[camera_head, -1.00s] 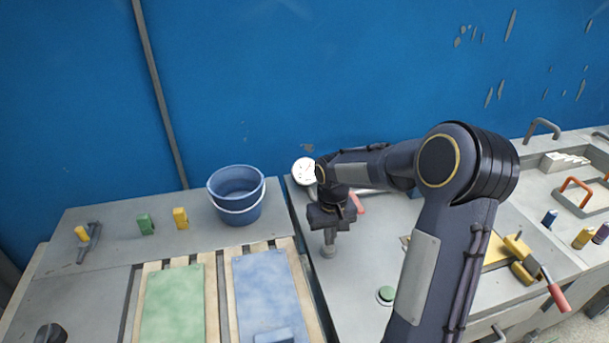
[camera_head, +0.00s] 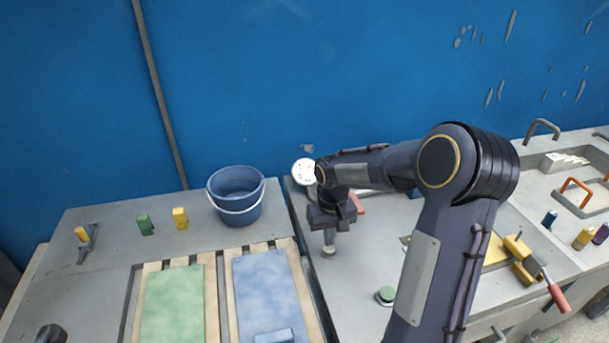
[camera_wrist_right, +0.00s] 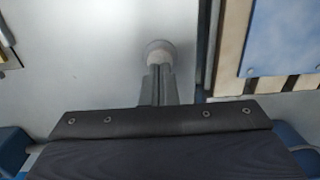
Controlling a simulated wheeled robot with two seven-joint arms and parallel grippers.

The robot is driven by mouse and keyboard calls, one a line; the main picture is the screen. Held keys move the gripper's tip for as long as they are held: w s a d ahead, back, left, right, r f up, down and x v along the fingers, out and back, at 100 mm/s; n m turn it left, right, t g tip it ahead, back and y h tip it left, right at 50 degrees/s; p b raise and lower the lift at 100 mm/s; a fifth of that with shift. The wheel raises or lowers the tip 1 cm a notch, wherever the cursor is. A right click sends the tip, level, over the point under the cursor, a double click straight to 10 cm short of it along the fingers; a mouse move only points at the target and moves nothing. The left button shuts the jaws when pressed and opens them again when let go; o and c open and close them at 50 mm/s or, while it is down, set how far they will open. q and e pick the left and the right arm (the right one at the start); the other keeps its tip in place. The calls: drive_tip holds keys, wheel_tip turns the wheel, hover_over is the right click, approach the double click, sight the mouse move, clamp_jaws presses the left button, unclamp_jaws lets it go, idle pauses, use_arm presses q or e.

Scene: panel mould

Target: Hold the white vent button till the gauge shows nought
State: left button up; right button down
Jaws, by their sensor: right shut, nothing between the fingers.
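The white vent button (camera_wrist_right: 158,52) shows as a pale cap in a round grey collar in the right wrist view. In the head view the collar (camera_head: 328,254) sits on the grey bench top, and the cap is mostly hidden. My right gripper (camera_head: 329,246) points down over it, shut and empty. In the wrist view its fingertips (camera_wrist_right: 157,68) reach the cap's edge; I cannot tell whether they press it. The round white gauge (camera_head: 303,171) stands behind, partly covered by my arm; its reading is too small to tell. My left gripper is not in view.
A green button (camera_head: 385,295) is on the same bench, right of my gripper. A blue bucket (camera_head: 236,194) stands to the left, behind green (camera_head: 172,305) and blue panels (camera_head: 264,295). A red-handled yellow clamp (camera_head: 525,268) is at the right. A blue wall closes the back.

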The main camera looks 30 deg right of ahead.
drive_tip(key=shift+f, duration=0.1)
idle(0.6)
drive_tip(key=shift+f+b, duration=0.85)
drive_tip(key=shift+f, duration=0.15)
drive_tip(key=shift+r, duration=0.1)
idle(0.5)
wheel_tip(320, 180, up, 7)
drive_tip(key=p, duration=0.5)
drive_tip(key=shift+p, duration=0.35)
